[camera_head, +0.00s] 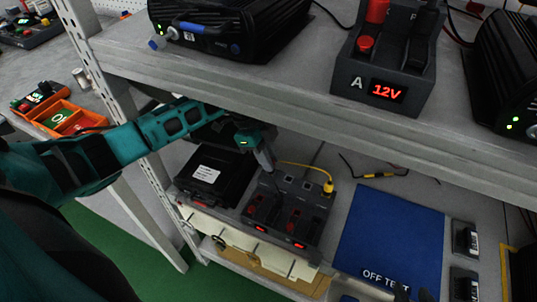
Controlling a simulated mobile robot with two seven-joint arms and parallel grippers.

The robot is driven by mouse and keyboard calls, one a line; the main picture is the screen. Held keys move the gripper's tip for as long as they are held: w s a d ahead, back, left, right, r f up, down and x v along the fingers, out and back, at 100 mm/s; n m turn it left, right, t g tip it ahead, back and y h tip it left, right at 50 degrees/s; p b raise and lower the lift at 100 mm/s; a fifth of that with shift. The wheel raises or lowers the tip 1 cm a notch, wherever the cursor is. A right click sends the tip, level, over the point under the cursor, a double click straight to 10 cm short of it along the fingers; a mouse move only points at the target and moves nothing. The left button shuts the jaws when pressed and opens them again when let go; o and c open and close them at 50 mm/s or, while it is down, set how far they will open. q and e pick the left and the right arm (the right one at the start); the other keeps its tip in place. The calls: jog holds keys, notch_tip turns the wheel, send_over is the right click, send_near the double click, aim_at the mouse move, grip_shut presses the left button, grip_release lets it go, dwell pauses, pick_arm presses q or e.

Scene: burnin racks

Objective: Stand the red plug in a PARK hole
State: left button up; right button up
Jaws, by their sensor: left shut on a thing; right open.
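My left gripper (266,160) reaches in under the upper shelf. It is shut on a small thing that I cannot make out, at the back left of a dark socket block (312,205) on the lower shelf. The block has square holes at its back, dark red parts in its front sockets and two lit red displays. I cannot read which holes are marked PARK. A second block, marked A (405,72), stands on the upper shelf with a "12V" display and red plugs (365,45). My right gripper (410,293) shows only as dark tips at the bottom edge; it is open.
A black case (212,178) sits left of the lower block, and a yellow plug (328,187) with its cable at its back right. A blue mat (390,235) lies to the right, largely clear. The upper shelf edge (270,95) overhangs my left arm.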

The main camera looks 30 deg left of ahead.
pick_arm(q)
jog(key=shift+f, duration=0.1)
jog(key=o, duration=0.9)
jog(key=shift+o, duration=0.2)
jog(key=shift+o, duration=0.3)
jog(key=o, duration=0.3)
jog(key=shift+o, duration=0.2)
